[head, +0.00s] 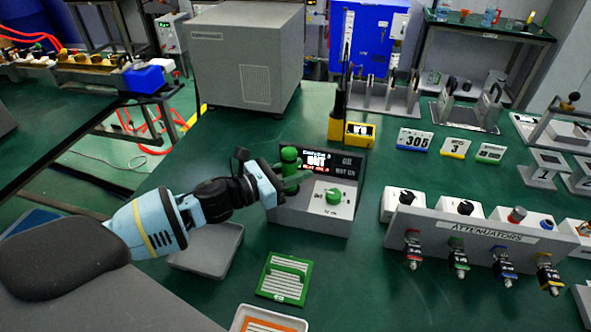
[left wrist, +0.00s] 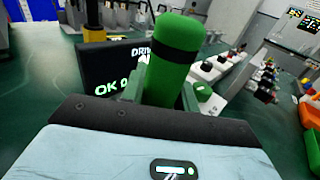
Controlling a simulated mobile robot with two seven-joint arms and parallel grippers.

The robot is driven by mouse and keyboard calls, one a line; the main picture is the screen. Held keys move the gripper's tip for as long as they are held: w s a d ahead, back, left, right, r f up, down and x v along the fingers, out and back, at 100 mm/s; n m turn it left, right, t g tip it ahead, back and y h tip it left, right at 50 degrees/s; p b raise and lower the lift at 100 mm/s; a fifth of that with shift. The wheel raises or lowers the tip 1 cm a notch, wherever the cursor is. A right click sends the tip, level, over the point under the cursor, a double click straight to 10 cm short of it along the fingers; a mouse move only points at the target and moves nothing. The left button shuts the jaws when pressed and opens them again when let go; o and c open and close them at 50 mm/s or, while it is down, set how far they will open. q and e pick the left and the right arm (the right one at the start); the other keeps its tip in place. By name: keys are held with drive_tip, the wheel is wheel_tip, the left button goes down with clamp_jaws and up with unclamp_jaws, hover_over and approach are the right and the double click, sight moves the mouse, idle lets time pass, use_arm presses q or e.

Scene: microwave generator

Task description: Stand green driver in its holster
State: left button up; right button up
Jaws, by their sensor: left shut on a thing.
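The green driver (head: 290,156), with a dark band around it, is upright between the fingers of my left gripper (head: 289,180), which is shut on it. In the left wrist view the driver's green handle (left wrist: 174,55) rises between the fingers, and its lower end is hidden. It is in front of the console (head: 318,205) with a dark display and a green knob. I cannot tell whether the driver touches the console or which part is its holster. My right gripper is not in view.
A yellow-and-black tool (head: 338,108) stands upright behind the console. An attenuator panel (head: 480,232) with coloured connectors is at right. A green slotted plate (head: 285,278) and a grey tray (head: 209,250) lie in front. Green table is bare between the console and attenuators.

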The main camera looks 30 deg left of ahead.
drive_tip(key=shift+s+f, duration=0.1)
use_arm(q)
drive_tip(key=o, duration=1.1)
drive_tip(key=shift+f, duration=0.1)
drive_tip(key=shift+o, duration=0.2)
drive_tip(key=shift+f, duration=0.1)
drive_tip(key=shift+f+b+v, duration=0.2)
drive_tip(key=shift+b+v, duration=0.15)
drive_tip(key=shift+v, duration=0.9)
drive_tip(key=v, duration=0.3)
drive_tip(key=shift+s+r+b, duration=0.1)
drive_tip(key=shift+s+b, duration=0.05)
drive_tip(key=shift+b, duration=0.15)
drive_tip(key=shift+v, duration=1)
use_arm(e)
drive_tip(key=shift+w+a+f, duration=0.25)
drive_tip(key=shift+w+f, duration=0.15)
